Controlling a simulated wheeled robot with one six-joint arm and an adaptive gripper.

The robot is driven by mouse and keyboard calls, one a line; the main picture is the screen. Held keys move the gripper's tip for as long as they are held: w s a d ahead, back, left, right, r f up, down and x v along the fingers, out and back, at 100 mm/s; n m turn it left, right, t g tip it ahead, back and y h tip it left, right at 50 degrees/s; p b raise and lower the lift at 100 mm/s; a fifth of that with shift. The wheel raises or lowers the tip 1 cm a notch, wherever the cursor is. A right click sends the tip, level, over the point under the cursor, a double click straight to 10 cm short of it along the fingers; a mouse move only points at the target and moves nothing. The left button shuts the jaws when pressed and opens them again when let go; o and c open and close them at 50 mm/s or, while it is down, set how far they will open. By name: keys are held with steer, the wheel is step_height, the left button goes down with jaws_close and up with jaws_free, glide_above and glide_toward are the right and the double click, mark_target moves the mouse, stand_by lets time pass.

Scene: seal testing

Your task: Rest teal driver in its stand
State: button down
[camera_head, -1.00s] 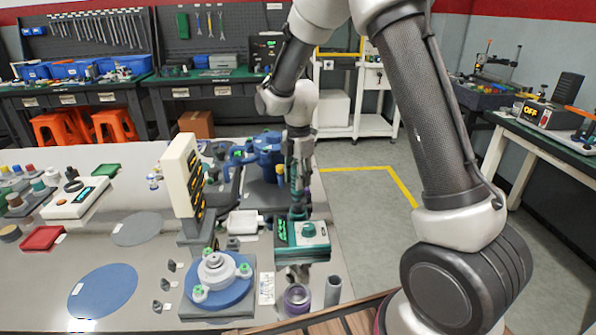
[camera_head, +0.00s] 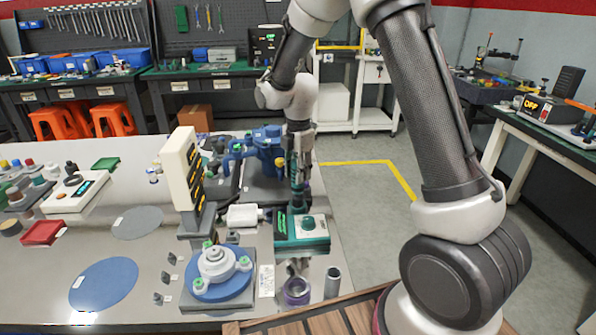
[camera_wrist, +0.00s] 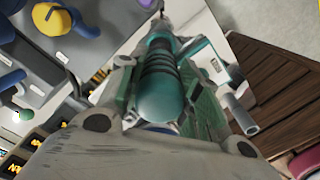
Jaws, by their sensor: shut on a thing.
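The teal driver (camera_head: 296,190) is upright in my gripper (camera_head: 298,168), which is shut around it. In the wrist view the driver's rounded teal end and dark ribbed body (camera_wrist: 161,84) lie between the pale fingers. Its lower end is in front of or at a teal box with a round knob (camera_head: 306,231); I cannot tell whether they touch. A purple ring-shaped holder (camera_head: 296,291) and a grey upright tube (camera_head: 333,283) stand nearer the table's front edge. I cannot tell which of these is the driver's stand.
A blue round fixture (camera_head: 219,272) and a cream display tower (camera_head: 182,170) stand left of the gripper. A blue clamp-like device (camera_head: 262,146) is behind. A wooden slatted surface (camera_head: 330,318) lies at the front. Blue and grey discs lie on the open table at left.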

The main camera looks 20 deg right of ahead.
steer(key=shift+f, duration=1.35)
stand_by(1.1)
steer(key=c, duration=0.9)
jaws_free()
step_height(320, 180, up, 9)
